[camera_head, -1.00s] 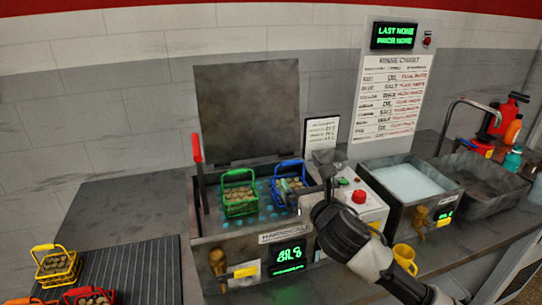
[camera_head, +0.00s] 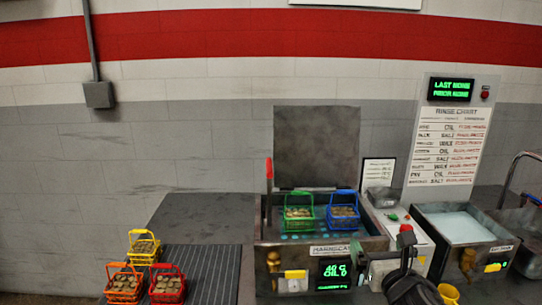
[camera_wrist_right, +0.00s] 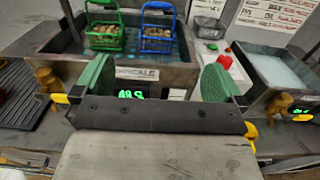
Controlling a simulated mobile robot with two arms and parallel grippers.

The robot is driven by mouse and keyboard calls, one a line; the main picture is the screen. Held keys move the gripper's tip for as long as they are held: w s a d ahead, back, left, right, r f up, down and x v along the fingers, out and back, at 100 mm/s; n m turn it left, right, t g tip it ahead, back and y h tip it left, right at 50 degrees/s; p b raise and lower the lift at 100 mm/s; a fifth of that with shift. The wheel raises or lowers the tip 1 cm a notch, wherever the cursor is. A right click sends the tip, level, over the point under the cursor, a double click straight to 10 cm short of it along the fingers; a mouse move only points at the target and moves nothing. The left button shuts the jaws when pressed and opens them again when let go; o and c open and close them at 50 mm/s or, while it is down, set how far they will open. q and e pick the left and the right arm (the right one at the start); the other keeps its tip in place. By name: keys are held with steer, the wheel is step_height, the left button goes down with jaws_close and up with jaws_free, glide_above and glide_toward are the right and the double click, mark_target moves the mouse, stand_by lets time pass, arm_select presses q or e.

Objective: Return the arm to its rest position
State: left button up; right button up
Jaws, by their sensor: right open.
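My right arm reaches in from the bottom right of the head view, and its gripper (camera_head: 384,264) is in front of the tank's right front corner. In the right wrist view its two green fingers (camera_wrist_right: 156,80) are spread wide with nothing between them. The blue basket (camera_head: 343,212) and the green basket (camera_head: 299,213), both holding brownish pieces, sit side by side in the open-lidded tank (camera_head: 290,255). Both baskets (camera_wrist_right: 158,32) (camera_wrist_right: 105,36) show beyond the fingers in the wrist view, apart from them. My left gripper is not in view.
Yellow (camera_head: 144,246), orange (camera_head: 124,284) and red (camera_head: 167,285) baskets stand at the left by a ribbed dark mat (camera_head: 213,270). A control box with a red button (camera_head: 406,229), a liquid-filled basin (camera_head: 462,226) and a yellow mug (camera_head: 449,292) are at the right.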

steer(key=s+a+f+m+g+h, duration=0.15)
steer(key=s+f+m+g, duration=0.55)
steer(key=s+f+m, duration=0.8)
steer(key=s+f+m+g+y, duration=0.1)
steer(key=s+f+m+g, duration=0.35)
steer(key=s+m, duration=0.5)
steer(key=s+f+m+g, duration=0.3)
steer(key=s+f+m, duration=0.2)
steer(key=s+m, duration=0.45)
step_height(320, 180, down, 24)
steer(key=w+g, duration=0.1)
steer(key=s+d+f+g, duration=0.1)
steer(key=s+d+f, duration=0.1)
steer(key=s+f, duration=1.5)
steer(key=shift+f, duration=0.35)
steer(key=shift+d+g, duration=0.1)
steer(key=shift+g, duration=0.15)
